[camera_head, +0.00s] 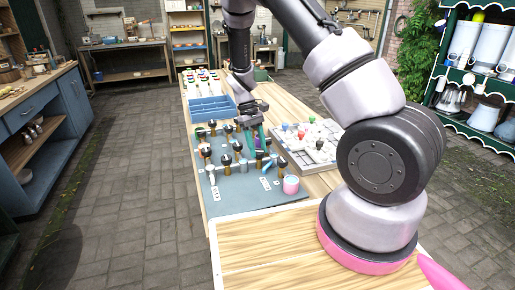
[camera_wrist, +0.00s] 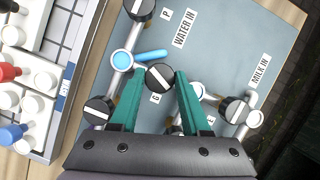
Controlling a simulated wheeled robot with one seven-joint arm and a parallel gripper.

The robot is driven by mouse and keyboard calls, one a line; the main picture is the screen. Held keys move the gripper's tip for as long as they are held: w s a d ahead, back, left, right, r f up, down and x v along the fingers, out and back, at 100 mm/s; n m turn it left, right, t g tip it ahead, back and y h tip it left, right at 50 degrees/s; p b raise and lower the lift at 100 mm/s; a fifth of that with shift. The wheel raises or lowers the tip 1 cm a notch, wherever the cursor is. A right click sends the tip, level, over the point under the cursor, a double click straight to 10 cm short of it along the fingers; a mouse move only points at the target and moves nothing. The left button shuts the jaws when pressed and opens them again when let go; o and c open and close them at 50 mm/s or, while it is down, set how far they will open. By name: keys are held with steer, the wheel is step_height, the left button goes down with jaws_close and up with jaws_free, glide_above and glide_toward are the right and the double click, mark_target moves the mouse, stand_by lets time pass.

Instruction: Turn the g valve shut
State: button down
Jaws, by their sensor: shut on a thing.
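The g valve (camera_wrist: 160,77) has a round black knob with a white bar set at a slant. A small G label (camera_wrist: 155,98) is beside it in the wrist view. My gripper (camera_wrist: 161,84) has its two teal fingers on opposite sides of this knob and is shut on it. In the head view my gripper (camera_head: 254,128) reaches down among the valves on the grey-blue panel (camera_head: 235,197), and the g valve cannot be told apart there.
Close by stand other black knobs, one by the P label (camera_wrist: 140,8), one at left (camera_wrist: 99,110) and one at right (camera_wrist: 235,110). A blue lever (camera_wrist: 150,55) lies near the fingers. A tray of white pieces (camera_head: 310,150) and a blue bin (camera_head: 210,108) flank the panel.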

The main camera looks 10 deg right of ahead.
steer(key=m+y, duration=0.1)
steer(key=m, duration=0.2)
steer(key=m+y, duration=0.1)
steer(key=m, duration=0.2)
steer(key=shift+w+d+m, duration=0.1)
steer(key=shift+d+m, duration=0.1)
steer(key=shift+m, duration=0.1)
steer(key=m+y, duration=0.1)
steer(key=m, duration=0.2)
steer(key=m+y, duration=0.1)
steer(key=m, duration=0.2)
steer(key=shift+d+t+y, duration=0.15)
steer(key=shift+t+y, duration=0.15)
steer(key=shift+t, duration=0.1)
steer(key=shift+c, duration=1.8)
jaws_free()
steer(key=shift+r, duration=0.1)
steer(key=v, duration=1)
steer(key=shift+d+r, duration=0.15)
steer(key=shift+r, duration=0.1)
